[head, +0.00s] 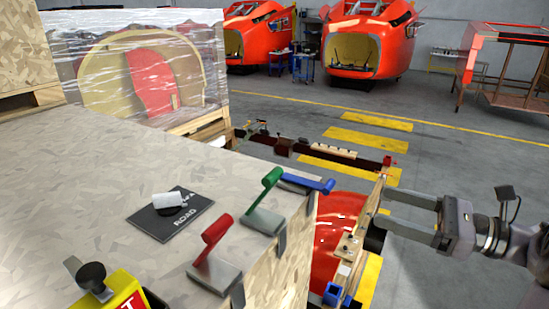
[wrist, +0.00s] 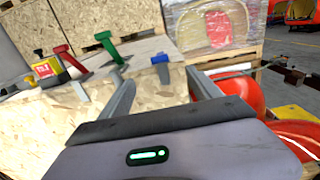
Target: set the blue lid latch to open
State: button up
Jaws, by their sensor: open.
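The blue latch (head: 308,183) is at the far right corner of the wooden crate lid (head: 120,180). Its handle lies low, nearly flat, pointing right past the lid's edge. In the wrist view the blue latch (wrist: 161,66) shows ahead, between my fingers in the picture. My gripper (head: 380,208) is to the right of the crate, open and empty, apart from the latch. The green latch (head: 268,190) and the red latch (head: 213,240) stand beside it on the same edge, their handles raised at a tilt.
A black card with a white cylinder (head: 168,200) lies on the lid. A yellow and red sign box (head: 110,293) stands at the front left. A wooden board with small parts (head: 348,245) and a red shell (head: 330,230) lie right of the crate.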

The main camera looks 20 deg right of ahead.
aim_at(307, 181)
jog(key=p+x, duration=0.2)
jog(key=x, duration=1.5)
jog(key=shift+w+a+f+p, duration=0.2)
jog(key=shift+w+a+p, duration=0.1)
jog(key=shift+p, duration=0.05)
jog(key=shift+c, duration=0.2)
grip_shut()
